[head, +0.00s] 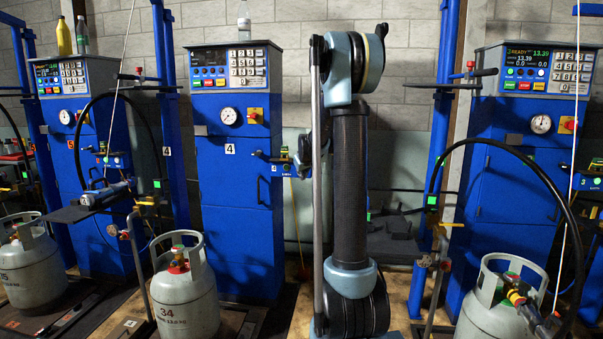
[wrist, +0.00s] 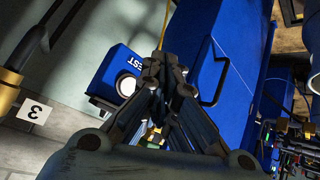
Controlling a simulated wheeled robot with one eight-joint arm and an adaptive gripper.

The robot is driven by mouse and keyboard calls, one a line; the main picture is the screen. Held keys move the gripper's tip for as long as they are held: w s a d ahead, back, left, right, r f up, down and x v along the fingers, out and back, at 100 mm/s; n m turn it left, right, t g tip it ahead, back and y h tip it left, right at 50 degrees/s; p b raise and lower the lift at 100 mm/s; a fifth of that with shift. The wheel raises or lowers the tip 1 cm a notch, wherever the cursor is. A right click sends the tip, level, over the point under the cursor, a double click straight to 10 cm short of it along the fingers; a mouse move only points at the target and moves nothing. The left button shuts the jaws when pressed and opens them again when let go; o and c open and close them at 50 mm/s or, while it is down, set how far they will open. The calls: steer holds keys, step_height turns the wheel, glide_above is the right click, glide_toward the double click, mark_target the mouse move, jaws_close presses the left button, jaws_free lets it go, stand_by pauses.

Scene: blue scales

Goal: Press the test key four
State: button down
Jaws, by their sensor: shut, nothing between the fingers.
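In the wrist view a small blue box (wrist: 112,70) carries white lettering, of which "EST" shows, and a round white key (wrist: 126,86). No number shows on the box. My gripper (wrist: 162,62) is shut and empty. Its fingertips appear just right of the key in the picture and cover part of the box; I cannot tell whether they touch it. In the head view the blue cabinet marked 4 (head: 234,200) stands left of my upright arm, with a screen and keypad on top. My arm hides much of the area right of it, and my gripper is not clear there.
Grey gas cylinders stand in front: one marked 34 (head: 183,300), one at the far left (head: 33,268) and one at the right (head: 497,300). A black hose (head: 535,165) loops at the right cabinet (head: 508,210).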

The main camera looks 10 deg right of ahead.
steer(key=shift+w+d, duration=0.25)
steer(key=shift+w, duration=0.55)
steer(key=shift+w+d, duration=0.25)
steer(key=shift+w, duration=0.5)
stand_by(0.4)
steer(key=shift+w+d+r, duration=0.1)
steer(key=shift+w+d, duration=0.05)
steer(key=shift+w, duration=0.2)
steer(key=shift+w+d, duration=0.1)
steer(key=shift+w, duration=0.25)
stand_by(0.7)
stand_by(0.3)
steer(key=shift+s+a, duration=0.25)
steer(key=shift+s, duration=0.55)
steer(key=shift+s+a, duration=0.25)
steer(key=shift+s, duration=0.55)
steer(key=shift+s+a, duration=0.3)
steer(key=shift+s, duration=0.45)
steer(key=shift+s+a, duration=0.25)
steer(key=shift+s, duration=0.55)
steer(key=shift+s, duration=0.1)
